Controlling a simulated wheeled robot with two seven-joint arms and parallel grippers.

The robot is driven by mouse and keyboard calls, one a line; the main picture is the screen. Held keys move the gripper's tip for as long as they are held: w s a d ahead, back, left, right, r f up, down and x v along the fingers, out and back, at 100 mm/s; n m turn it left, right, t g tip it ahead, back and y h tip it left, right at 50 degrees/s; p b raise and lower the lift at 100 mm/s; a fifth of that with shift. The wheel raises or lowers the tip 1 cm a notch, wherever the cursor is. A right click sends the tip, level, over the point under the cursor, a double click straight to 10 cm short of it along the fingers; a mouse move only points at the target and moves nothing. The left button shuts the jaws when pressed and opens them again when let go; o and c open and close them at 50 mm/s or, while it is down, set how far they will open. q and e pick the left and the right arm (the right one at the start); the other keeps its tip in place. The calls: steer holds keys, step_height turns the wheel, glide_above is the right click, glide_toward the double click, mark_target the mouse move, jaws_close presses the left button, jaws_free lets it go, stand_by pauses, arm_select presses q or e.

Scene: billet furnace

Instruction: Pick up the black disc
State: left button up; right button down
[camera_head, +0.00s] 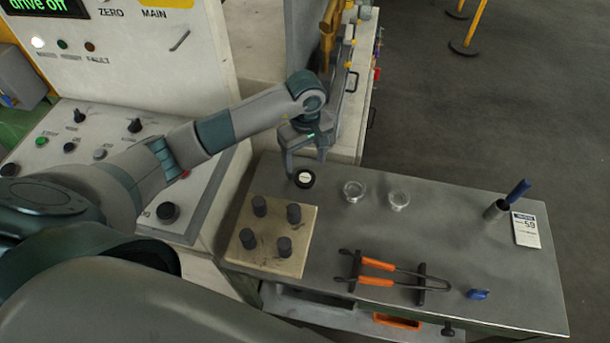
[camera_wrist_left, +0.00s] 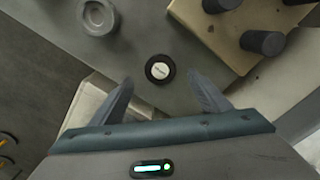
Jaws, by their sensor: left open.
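The black disc (camera_head: 305,178) has a pale round label on top and lies on the grey bench top (camera_head: 455,240) near its far left corner. In the left wrist view the disc (camera_wrist_left: 160,69) lies just beyond the fingertips, roughly midway between them. My left gripper (camera_head: 307,162) is open and empty, pointing down above the disc, with its fingers (camera_wrist_left: 166,88) apart. The height gap between fingertips and disc is hard to judge. My right gripper is not in view.
A beige block with several dark pegs (camera_head: 262,210) stands close to the disc. Orange-handled tongs (camera_head: 378,283), a blue-handled tool in a cup (camera_head: 497,209) and a white label card (camera_head: 526,230) sit farther right.

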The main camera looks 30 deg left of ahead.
mark_target(305, 177)
arm_select(q)
steer(key=shift+f, duration=0.15)
steer(key=shift+f+p, duration=0.85)
steer(key=shift+p, duration=0.1)
step_height(305, 177, down, 2)
steer(key=shift+f+p, duration=0.1)
steer(key=shift+p, duration=0.45)
steer(key=shift+a+f, duration=0.1)
steer(key=shift+f, duration=0.55)
steer(key=c, duration=1.4)
steer(key=shift+c, duration=0.2)
steer(key=shift+w+r, duration=0.1)
steer(key=shift+r, duration=0.1)
